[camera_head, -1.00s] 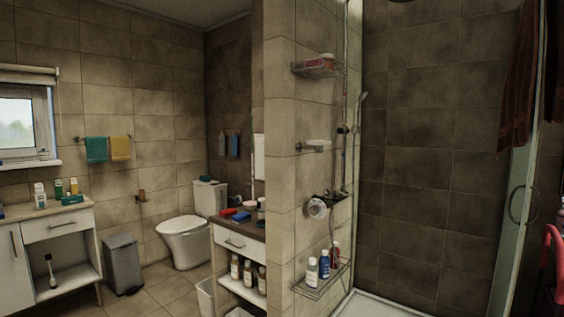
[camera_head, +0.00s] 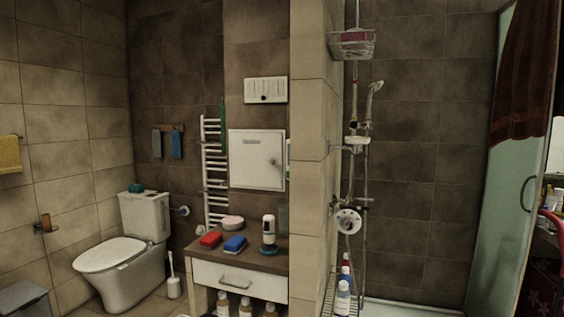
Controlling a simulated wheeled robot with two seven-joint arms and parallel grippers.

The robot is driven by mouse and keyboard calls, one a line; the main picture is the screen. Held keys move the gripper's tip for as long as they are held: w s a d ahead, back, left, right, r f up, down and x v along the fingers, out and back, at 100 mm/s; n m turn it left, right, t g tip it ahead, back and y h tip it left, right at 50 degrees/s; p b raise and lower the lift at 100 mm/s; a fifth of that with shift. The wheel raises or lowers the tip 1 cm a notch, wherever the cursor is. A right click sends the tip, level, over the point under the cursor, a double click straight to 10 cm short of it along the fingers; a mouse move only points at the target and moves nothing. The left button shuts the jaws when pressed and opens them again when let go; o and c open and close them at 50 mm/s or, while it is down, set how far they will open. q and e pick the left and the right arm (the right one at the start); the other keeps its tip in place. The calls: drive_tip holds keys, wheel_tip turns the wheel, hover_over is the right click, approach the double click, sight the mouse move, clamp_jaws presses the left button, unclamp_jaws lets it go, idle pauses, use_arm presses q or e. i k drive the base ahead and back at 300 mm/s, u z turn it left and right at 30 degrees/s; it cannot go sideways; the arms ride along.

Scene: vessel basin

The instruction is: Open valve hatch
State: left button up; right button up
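A closed white square hatch (camera_head: 256,160) is set in the dark tiled back wall, right of the white towel radiator. It has a small round knob or lock at its right side and a dark label strip near its top left. A smaller white panel with dark slots (camera_head: 266,90) is on the wall above it. Which of the two the task calls the valve hatch is not marked. Neither of my grippers shows in the view.
A cabinet with a dark top (camera_head: 258,258) stands below the hatch, holding red and blue items and a bottle. A toilet (camera_head: 118,262) is to the left. A tiled partition (camera_head: 308,200) stands right of the hatch, with the shower beyond.

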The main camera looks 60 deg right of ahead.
sight(256, 157)
drive_tip(key=z, duration=0.5)
drive_tip(key=i, duration=1)
drive_tip(key=z, duration=1.7)
drive_tip(key=i, duration=0.75)
drive_tip(key=z, duration=0.75)
